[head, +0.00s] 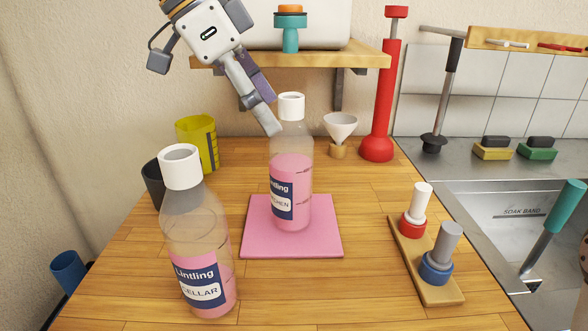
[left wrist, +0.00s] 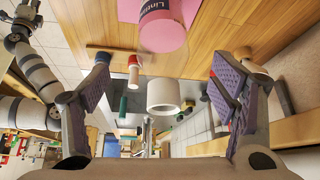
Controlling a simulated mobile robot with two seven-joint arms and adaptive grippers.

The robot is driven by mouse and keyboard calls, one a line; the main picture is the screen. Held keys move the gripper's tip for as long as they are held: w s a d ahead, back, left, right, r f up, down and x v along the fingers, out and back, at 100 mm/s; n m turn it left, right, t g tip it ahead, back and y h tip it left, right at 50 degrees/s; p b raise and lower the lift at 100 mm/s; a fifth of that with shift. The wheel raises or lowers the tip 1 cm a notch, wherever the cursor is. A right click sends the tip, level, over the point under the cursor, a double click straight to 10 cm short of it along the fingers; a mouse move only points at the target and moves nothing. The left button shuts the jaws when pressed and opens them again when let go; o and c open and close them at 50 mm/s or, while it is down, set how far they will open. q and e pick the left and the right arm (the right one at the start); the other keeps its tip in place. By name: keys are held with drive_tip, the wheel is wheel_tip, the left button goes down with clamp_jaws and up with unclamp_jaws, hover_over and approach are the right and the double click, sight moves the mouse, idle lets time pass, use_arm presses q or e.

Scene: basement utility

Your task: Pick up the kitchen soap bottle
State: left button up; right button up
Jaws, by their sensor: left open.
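The kitchen soap bottle (head: 291,185) is clear with pink liquid, a white cap and a label reading KITCHEN. It stands upright on a pink mat (head: 260,243) on the wooden counter. A similar bottle labelled CELLAR (head: 203,270) stands nearer, at the left. My left gripper (head: 267,110) is open and comes down from the upper left beside the kitchen bottle's cap and shoulder. In the left wrist view the open fingers (left wrist: 160,92) lie to either side of the white cap (left wrist: 163,96), with no visible contact.
A yellow measuring cup (head: 200,143) and a dark cup stand at the back left. A funnel (head: 340,130) and red plunger-like tool (head: 379,100) stand behind. A wooden shelf (head: 300,60) overhangs. A tray with two stamp-like items (head: 428,260) lies at the right, beside the sink (head: 500,220).

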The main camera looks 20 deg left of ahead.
sight(287, 145)
use_arm(q)
drive_tip(key=x, duration=0.7)
drive_tip(key=shift+w+a+f, duration=0.1)
drive_tip(key=shift+w+f, duration=0.05)
drive_tip(key=shift+f, duration=0.05)
clamp_jaws()
